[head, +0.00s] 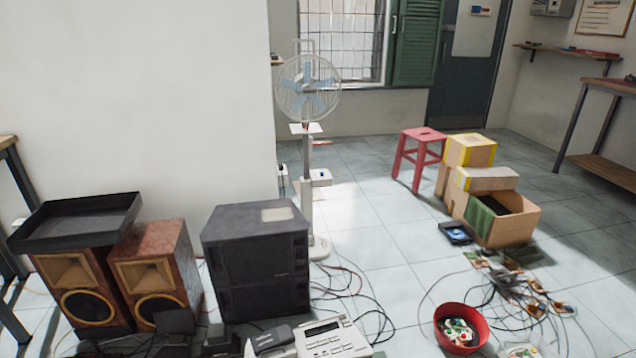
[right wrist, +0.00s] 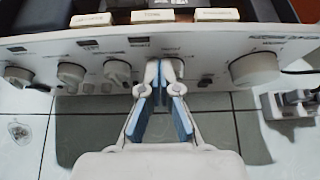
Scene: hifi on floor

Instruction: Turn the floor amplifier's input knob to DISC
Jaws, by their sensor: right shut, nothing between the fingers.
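In the right wrist view the amplifier's pale front panel (right wrist: 205,62) spans the picture, with small labels too blurred to read. Three knobs sit left of my gripper: a left knob (right wrist: 18,76), a second knob (right wrist: 70,74) and a third knob (right wrist: 117,71). A larger knob (right wrist: 254,68) is at the right. My right gripper (right wrist: 165,68) is shut and empty, its tips at the panel's middle, hiding what lies behind them. I cannot tell which knob is the input knob, or where any pointer is set. My left gripper is not in view.
Cream plates (right wrist: 152,16) lie along the amplifier's top. In the head view, dark stacked boxes (head: 257,262), wooden speakers (head: 150,270) and a fan (head: 307,90) stand on the floor. A red bowl (head: 474,328) and loose cables are at the right.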

